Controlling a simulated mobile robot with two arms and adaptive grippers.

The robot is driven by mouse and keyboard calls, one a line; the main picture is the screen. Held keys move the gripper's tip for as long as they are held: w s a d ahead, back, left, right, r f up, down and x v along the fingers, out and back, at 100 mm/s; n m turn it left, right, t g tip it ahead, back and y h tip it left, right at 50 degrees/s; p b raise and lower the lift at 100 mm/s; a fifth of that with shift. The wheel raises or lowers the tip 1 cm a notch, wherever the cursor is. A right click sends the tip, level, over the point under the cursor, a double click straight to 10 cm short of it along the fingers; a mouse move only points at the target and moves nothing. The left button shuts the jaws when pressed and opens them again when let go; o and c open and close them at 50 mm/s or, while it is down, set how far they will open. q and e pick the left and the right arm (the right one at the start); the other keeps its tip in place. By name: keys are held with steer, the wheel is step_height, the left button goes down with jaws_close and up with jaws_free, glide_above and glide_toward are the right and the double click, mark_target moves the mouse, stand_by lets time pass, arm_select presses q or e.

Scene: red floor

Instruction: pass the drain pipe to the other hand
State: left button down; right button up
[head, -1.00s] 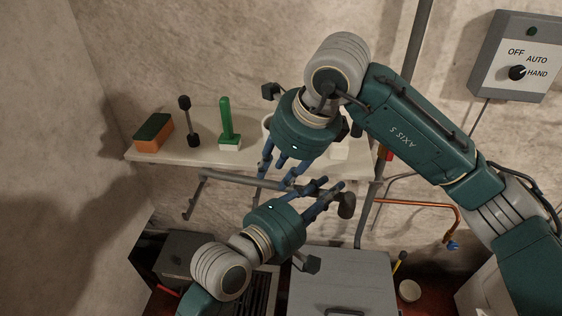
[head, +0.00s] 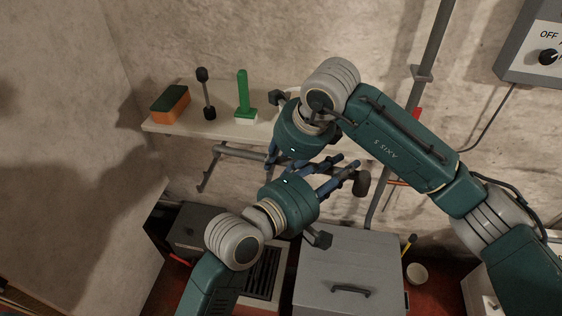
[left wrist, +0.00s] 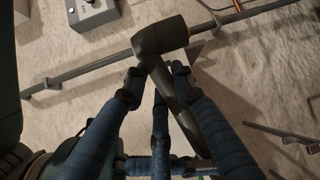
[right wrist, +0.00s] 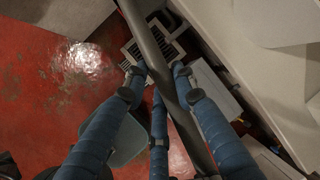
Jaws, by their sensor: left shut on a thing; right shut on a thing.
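The drain pipe is a dark grey tube with a thicker blunt fitting at one end (head: 362,183). In the left wrist view the pipe (left wrist: 182,100) and its fitting show large, with the tube between my blue fingers. My left gripper (head: 340,172), the lower one, is shut on the pipe near the fitting. My right gripper (head: 278,162), just above and to the left, is shut on the pipe further along. In the right wrist view the pipe (right wrist: 148,45) runs between its fingers. Finger contact in the head view is partly hidden by the hands.
A wall shelf (head: 160,127) behind holds an orange and green sponge (head: 169,104), a dark double-ended object (head: 206,93) and a green brush (head: 243,95). A grey lidded box (head: 350,262) stands below. A vertical wall pipe (head: 428,60) rises behind my right arm.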

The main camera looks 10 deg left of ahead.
arm_select(q)
steer(key=c, duration=1.4)
jaws_free()
steer(key=shift+r, duration=0.1)
steer(key=shift+o, duration=0.2)
steer(key=shift+w+a, duration=0.1)
